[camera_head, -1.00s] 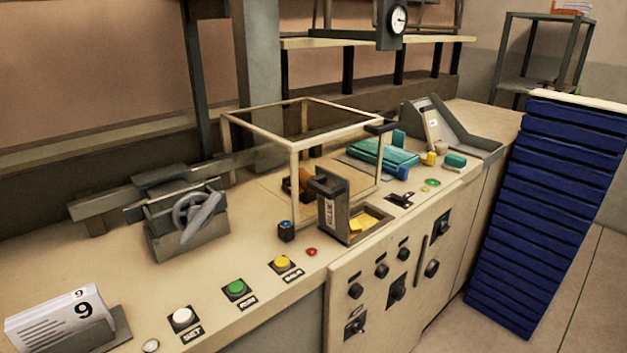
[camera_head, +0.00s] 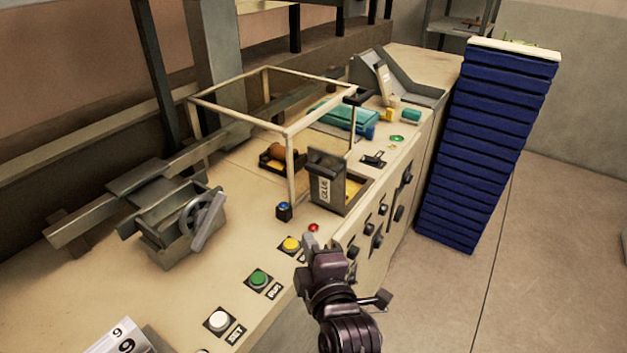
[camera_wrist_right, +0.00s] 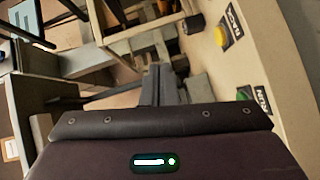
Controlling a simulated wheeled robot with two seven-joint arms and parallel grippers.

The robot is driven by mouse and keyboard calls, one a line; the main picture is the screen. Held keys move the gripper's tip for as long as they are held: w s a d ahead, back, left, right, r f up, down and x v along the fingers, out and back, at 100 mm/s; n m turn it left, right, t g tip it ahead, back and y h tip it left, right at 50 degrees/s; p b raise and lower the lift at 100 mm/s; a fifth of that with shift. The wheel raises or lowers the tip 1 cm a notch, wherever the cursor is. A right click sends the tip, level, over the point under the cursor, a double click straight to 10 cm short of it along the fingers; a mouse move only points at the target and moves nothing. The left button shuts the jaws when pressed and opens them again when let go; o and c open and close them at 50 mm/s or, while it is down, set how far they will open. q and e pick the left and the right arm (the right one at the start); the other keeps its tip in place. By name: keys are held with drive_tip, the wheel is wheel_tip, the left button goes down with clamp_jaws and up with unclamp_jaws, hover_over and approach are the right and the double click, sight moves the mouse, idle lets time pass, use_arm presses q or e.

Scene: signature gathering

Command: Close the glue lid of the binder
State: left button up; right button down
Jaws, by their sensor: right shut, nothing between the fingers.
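The glue box (camera_head: 353,205) of the binder sits at the front edge of the machine top. Its dark lid (camera_head: 325,165), with a white GLUE label, stands upright at the box's left side, so the box is open and yellow glue (camera_head: 355,189) shows inside. My right gripper (camera_head: 311,241) is shut and empty. In the head view it appears below the glue box, close to the red button, apart from the lid. Its fingers also show in the right wrist view (camera_wrist_right: 163,84), where I cannot make out the glue box. My left gripper is not in view.
A beige frame (camera_head: 288,131) stands just behind the glue box. A clamp with a handwheel (camera_head: 199,215) is at left. Stacked blue trays (camera_head: 490,150) stand at right.

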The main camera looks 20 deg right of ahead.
wheel_tip(320, 180, up, 3)
drive_tip(key=d+n+t+h, duration=0.1)
drive_tip(key=n+t+h, duration=0.1)
drive_tip(key=p, duration=0.3)
approach(313, 170)
drive_tip(key=w+a, duration=0.2)
drive_tip(key=w, duration=0.1)
drive_tip(key=shift+w+d+r+p, duration=0.25)
drive_tip(key=shift+w+d+p, duration=0.6)
drive_tip(key=shift+w+d, duration=0.45)
drive_tip(key=shift+d, duration=0.2)
drive_tip(key=shift+f, duration=0.1)
drive_tip(key=shift+a, duration=0.1)
drive_tip(key=shift+w, duration=0.1)
